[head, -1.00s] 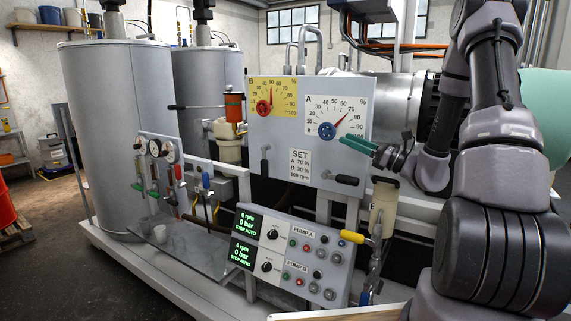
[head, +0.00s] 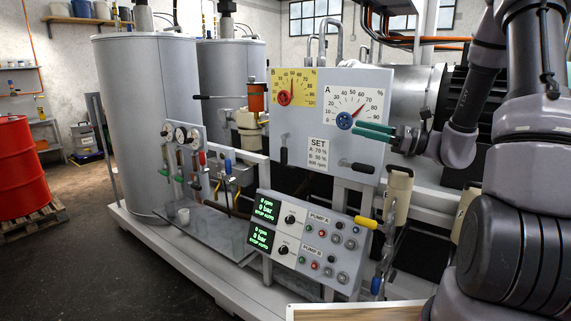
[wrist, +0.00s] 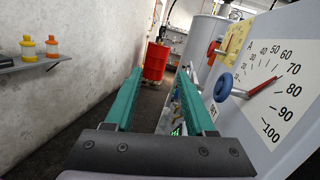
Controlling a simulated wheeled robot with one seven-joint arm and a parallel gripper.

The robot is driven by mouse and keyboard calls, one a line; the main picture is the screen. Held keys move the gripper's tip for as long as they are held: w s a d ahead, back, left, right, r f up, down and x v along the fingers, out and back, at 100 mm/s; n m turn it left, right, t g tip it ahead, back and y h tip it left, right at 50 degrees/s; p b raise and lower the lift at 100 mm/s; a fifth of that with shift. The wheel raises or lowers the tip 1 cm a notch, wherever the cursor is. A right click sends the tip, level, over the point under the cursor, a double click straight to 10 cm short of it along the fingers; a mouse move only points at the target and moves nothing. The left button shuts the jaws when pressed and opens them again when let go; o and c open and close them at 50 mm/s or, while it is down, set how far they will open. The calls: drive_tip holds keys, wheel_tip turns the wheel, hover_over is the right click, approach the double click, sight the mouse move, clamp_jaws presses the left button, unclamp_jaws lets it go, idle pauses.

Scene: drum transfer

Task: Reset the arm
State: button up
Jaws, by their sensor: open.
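My gripper (head: 375,133) has green fingers and is in front of the right part of the dial panel (head: 372,90), close to the blue knob (head: 344,120) of dial A. In the wrist view my gripper (wrist: 160,100) shows its two fingers apart with nothing between them. The blue knob (wrist: 223,87) is to the right of the fingers there, apart from them. The red pointer of dial A (head: 359,111) stands near 70. Dial B, on yellow, has a red knob (head: 284,97) with its pointer near 50. My arm reaches in from the right.
A control box (head: 306,245) with green screens and a yellow-ended lever (head: 366,223) sit below the panel. Two grey tanks (head: 148,130) stand behind. A red drum (head: 18,160) is on a pallet at left.

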drive_tip(key=s+a+r+n+g+h, duration=0.1)
drive_tip(key=s+a+n+g+h, duration=0.3)
drive_tip(key=s, duration=0.4)
drive_tip(key=s+a+r+n+g+h, duration=0.1)
drive_tip(key=s+n+g+h, duration=0.3)
drive_tip(key=s+n, duration=0.35)
drive_tip(key=s+d+r+n+t+h, duration=0.5)
drive_tip(key=d+r+t+h, duration=0.2)
drive_tip(key=d+h, duration=0.1)
drive_tip(key=shift+s+d+r+t, duration=0.15)
drive_tip(key=shift+d+t, duration=0.1)
drive_tip(key=shift+t, duration=0.15)
